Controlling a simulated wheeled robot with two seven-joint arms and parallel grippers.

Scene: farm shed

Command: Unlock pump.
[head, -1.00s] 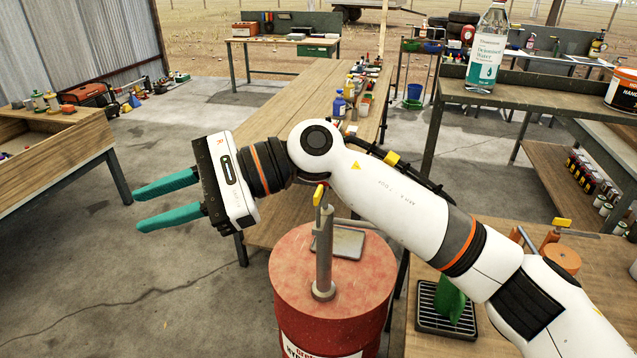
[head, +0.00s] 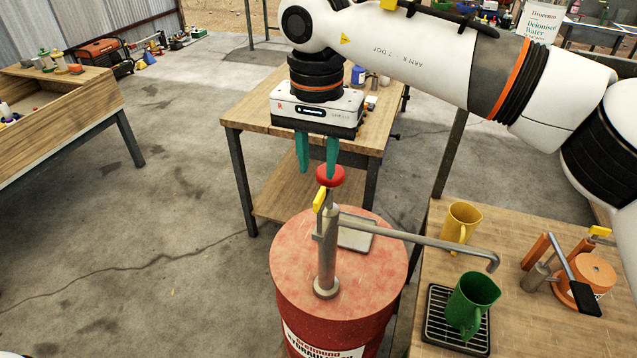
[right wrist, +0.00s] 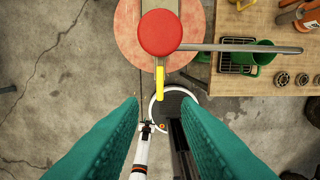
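A hand pump (head: 327,250) stands upright on the top of a red drum (head: 283,255). It has a red knob (head: 330,176) on top, a yellow lever (head: 319,200) just below the knob, and a long grey spout (head: 420,243) reaching right. My right gripper (head: 318,172) points down just above and behind the red knob, with its teal fingers apart and nothing between them. In the right wrist view the red knob (right wrist: 160,33) and yellow lever (right wrist: 160,83) lie ahead of the spread fingers. My left gripper is not in view.
A green jug (head: 470,303) stands on a black drip grate (head: 440,330) under the spout end. A yellow jug (head: 460,224) and an orange device (head: 588,275) share that bench. A wooden table (head: 245,112) stands behind the drum. Floor left of the drum is clear.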

